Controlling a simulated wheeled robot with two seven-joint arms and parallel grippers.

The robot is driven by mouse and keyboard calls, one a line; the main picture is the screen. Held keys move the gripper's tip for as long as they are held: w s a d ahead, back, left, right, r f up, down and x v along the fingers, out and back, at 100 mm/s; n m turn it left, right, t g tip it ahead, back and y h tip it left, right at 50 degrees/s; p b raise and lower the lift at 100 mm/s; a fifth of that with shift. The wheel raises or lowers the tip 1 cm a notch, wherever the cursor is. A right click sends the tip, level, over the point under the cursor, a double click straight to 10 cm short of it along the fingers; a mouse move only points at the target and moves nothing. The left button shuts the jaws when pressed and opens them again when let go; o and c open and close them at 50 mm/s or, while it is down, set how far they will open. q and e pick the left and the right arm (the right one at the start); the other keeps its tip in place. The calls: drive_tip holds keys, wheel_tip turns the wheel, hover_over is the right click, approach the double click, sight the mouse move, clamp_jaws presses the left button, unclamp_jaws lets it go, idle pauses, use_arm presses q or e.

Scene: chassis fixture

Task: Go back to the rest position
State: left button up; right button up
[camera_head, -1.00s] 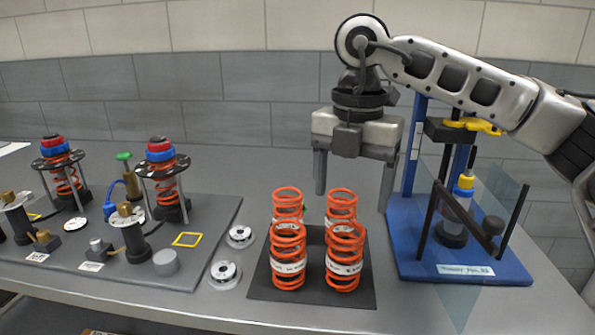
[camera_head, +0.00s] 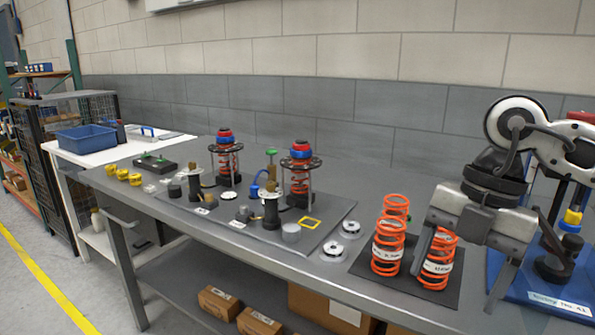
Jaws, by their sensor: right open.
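My right gripper (camera_head: 457,271) is open at the right of the head view, with its two fingers pointing down and spread wide. It is in front of the orange springs and partly covers them. Several orange coil springs (camera_head: 388,247) stand upright on a dark mat (camera_head: 370,264); one (camera_head: 438,262) shows just behind the left finger. My left gripper is not in view.
A blue-based fixture (camera_head: 562,292) stands right of the gripper, partly hidden by my arm. Left of the mat are two white-and-black discs (camera_head: 332,249) and a grey board (camera_head: 290,245) with strut assemblies (camera_head: 300,172). A white table with a blue bin (camera_head: 86,138) is at the far left.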

drive_tip(key=s+a+f+n+g+y, duration=0.2)
drive_tip(key=s+a+y, duration=0.15)
drive_tip(key=a, duration=0.45)
drive_tip(key=s+a+f+n+g+y, duration=0.2)
drive_tip(key=s+a+n+y, duration=0.15)
drive_tip(key=a, duration=0.45)
drive_tip(key=a+r+m+t+y, duration=0.4)
drive_tip(key=a+r+m+y, duration=0.25)
drive_tip(key=y, duration=0.65)
drive_tip(key=w+d+f+m+t+h+p, duration=0.1)
drive_tip(key=w+d+f+m+t+h, duration=0.3)
drive_tip(key=f+m+t+h, duration=0.4)
drive_tip(key=w+d+f+m+t+h, duration=0.35)
drive_tip(key=f+m+t, duration=0.25)
drive_tip(key=m+t, duration=0.5)
drive_tip(key=s+d+f+m+g+h, duration=0.2)
drive_tip(key=s+f, duration=0.4)
drive_tip(key=f, duration=0.3)
drive_tip(key=s+d+f+m+g+h, duration=0.3)
drive_tip(key=s+d+f+g+h, duration=0.2)
drive_tip(key=f, duration=0.5)
drive_tip(key=shift+s+d+m, duration=0.3)
drive_tip(key=shift+s+d, duration=0.25)
drive_tip(key=shift+d, duration=0.35)
